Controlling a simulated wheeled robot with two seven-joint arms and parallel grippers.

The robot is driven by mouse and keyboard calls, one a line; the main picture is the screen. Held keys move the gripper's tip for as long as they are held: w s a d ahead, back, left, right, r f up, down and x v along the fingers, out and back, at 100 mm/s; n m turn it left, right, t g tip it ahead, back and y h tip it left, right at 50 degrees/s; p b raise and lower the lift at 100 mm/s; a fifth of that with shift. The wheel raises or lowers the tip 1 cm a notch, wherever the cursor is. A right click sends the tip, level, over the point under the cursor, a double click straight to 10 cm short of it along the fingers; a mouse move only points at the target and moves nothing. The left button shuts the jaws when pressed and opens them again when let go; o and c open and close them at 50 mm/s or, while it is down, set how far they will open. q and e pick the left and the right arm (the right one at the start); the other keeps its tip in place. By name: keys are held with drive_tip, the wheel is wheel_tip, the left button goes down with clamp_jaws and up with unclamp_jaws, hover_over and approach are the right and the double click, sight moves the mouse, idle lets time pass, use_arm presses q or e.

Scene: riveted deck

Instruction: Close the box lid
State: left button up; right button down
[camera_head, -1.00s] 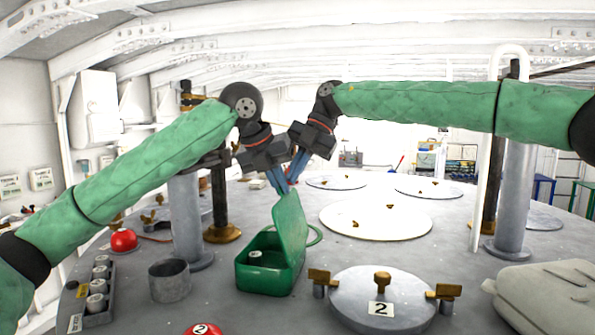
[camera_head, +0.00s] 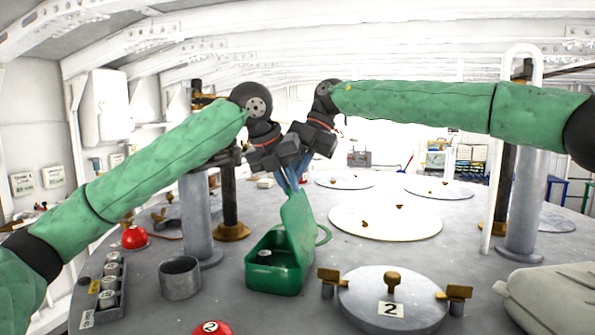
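A green box (camera_head: 273,276) stands on the grey deck left of the middle. Its lid (camera_head: 298,226) is raised, standing up and tilted on the box's right side. A small pale object shows inside the box. My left gripper (camera_head: 287,188) and my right gripper (camera_head: 298,183) are close together just above the lid's top edge, with blue fingers pointing down. The fingers overlap in the view, so I cannot tell whether they touch the lid or how far they are parted. Nothing is seen held in either gripper.
A grey case (camera_head: 556,291) lies at the right edge. A post (camera_head: 200,215) rises behind the cup.

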use_arm(q)
drive_tip(key=shift+d+r, duration=0.15)
drive_tip(key=shift+r, duration=0.15)
